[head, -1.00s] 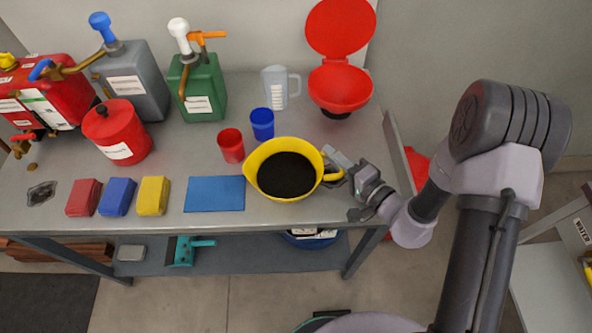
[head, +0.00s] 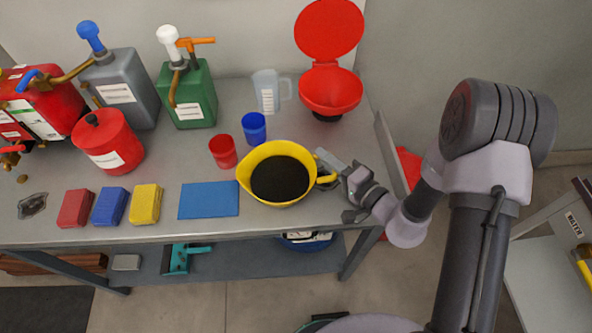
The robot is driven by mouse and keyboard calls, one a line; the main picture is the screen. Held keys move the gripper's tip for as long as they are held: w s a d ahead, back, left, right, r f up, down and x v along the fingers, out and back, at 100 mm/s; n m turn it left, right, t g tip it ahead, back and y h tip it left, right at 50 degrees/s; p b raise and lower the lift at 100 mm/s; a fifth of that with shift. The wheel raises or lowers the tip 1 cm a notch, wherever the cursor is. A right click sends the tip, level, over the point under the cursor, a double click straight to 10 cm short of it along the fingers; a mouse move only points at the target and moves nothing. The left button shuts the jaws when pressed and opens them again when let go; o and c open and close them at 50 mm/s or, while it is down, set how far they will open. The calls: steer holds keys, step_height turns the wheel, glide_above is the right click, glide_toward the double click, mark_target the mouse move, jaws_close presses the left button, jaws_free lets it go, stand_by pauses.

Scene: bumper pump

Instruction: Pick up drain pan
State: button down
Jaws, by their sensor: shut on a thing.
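The drain pan (head: 248,187) is a round yellow pan with a spout on its left, a handle on its right and a dark inside. It is at the front right of the grey workbench (head: 150,229), just right of a flat blue mat (head: 208,200). My gripper (head: 328,175) reaches in from the right and is shut on the pan's handle. The fingers partly hide the handle. I cannot tell whether the pan rests on the bench or is slightly raised.
Red (head: 223,152) and blue (head: 254,129) cups stand just behind the pan. A clear jug (head: 267,91) and an open red funnel (head: 331,90) are farther back. Red, blue and yellow sponges (head: 145,204) lie left of the mat. Several cans and pumps crowd the back left.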

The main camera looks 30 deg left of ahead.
steer(key=shift+r, duration=0.15)
steer(key=shift+r+p, duration=0.8)
steer(key=shift+r, duration=0.55)
steer(key=s+a+p+v, duration=0.1)
steer(key=s+p+v, duration=0.1)
steer(key=v, duration=1.3)
steer(key=shift+s+d+r, duration=0.2)
steer(key=shift+s+r, duration=0.1)
steer(key=shift+s, duration=0.3)
steer(key=shift+w, duration=0.1)
